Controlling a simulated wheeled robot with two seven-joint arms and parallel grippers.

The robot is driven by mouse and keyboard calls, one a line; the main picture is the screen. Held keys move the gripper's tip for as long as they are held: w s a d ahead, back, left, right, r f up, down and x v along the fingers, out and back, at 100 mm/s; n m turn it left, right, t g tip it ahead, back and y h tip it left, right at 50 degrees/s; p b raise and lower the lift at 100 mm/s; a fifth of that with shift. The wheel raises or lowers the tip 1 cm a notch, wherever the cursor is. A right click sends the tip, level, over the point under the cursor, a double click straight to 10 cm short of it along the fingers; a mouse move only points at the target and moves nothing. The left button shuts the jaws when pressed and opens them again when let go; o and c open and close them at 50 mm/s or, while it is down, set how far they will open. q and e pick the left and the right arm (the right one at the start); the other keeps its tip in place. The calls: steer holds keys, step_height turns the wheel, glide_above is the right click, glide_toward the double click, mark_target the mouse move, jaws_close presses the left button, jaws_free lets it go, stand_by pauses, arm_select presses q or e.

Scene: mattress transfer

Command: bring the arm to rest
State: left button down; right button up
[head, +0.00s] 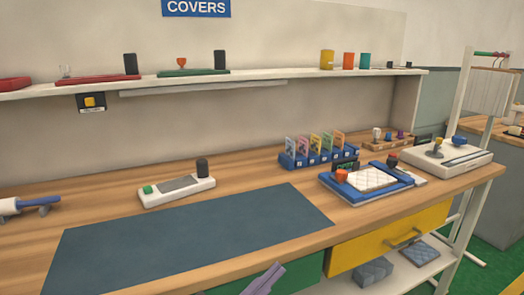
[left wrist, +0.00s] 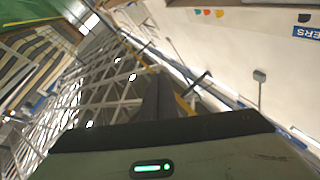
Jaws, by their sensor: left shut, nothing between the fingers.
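My left gripper (head: 268,278) shows at the bottom edge of the head view as two purple-grey fingers pressed together, pointing up. It is in front of the table's front edge and touches nothing that I can see. In the left wrist view its dark fingers (left wrist: 158,97) are shut and empty, with the ceiling beams behind them. The rest of the left arm is out of the head view. My right gripper is not in view. A white quilted mattress (head: 371,179) lies in a blue tray (head: 400,189) on the right of the table.
The wooden table (head: 105,217) carries a dark mat (head: 190,240), bare. Behind it stand a white device (head: 165,195) and a blue rack (head: 300,162) of coloured cards. A white machine (head: 470,157) stands at the right end. A shelf (head: 290,76) runs along the wall. A yellow drawer (head: 365,252) is below.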

arm_select(q)
steer(key=a+f+n+t+y, duration=0.2)
steer(key=a+f+n+y, duration=0.55)
steer(key=f, duration=0.45)
steer(key=s+a+f+n+g+y, duration=0.2)
steer(key=s+a+f+g+y, duration=0.1)
steer(key=s+f, duration=0.6)
steer(key=s+a+f+n+g+y, duration=0.3)
steer(key=s+a+f, duration=0.3)
steer(key=s+f, duration=0.4)
steer(key=shift+a+f+g, duration=0.2)
steer(key=shift+f+g, duration=0.55)
steer(key=shift+g, duration=0.15)
steer(key=shift+y, duration=0.25)
